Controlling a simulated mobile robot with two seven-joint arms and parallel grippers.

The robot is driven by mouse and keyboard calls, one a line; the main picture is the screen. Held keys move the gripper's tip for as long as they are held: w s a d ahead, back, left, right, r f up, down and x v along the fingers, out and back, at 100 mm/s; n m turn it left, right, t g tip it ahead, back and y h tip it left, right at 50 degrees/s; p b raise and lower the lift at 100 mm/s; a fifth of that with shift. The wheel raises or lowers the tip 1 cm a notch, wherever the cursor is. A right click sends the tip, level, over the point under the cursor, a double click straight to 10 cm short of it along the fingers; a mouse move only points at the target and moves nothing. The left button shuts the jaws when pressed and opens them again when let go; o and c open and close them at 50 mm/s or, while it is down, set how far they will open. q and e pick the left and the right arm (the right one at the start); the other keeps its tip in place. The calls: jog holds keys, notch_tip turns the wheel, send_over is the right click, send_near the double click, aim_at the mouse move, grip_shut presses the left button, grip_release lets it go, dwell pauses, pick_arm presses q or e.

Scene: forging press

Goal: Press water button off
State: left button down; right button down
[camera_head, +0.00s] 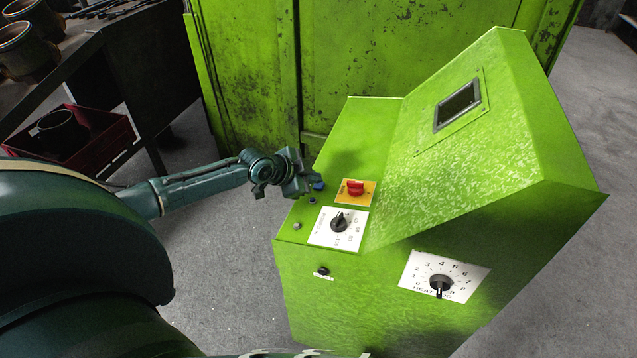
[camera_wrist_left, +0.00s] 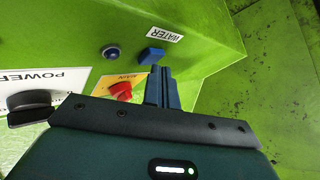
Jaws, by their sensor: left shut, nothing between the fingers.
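The water button is a blue square block (camera_wrist_left: 152,56) beside a white WATER label (camera_wrist_left: 166,34) on the green press console (camera_head: 345,130). In the head view it shows as a small blue patch (camera_head: 319,186), partly hidden by my left gripper (camera_head: 306,186). In the wrist view my left gripper's fingers (camera_wrist_left: 161,72) are shut and empty. Their tips are very close to the button's edge; I cannot tell if they touch it. My right gripper is not in view.
A red switch on a yellow plate (camera_head: 356,188) and a black power dial (camera_head: 339,222) are close by. A heating dial (camera_head: 440,284) is on the front. A red crate (camera_head: 103,132) stands at left.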

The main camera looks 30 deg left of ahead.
pick_arm(q)
notch_tip(320, 180, up, 6)
jog(key=a+p, duration=0.1)
jog(key=p, duration=0.3)
jog(key=shift+s, duration=0.1)
dwell(0.5)
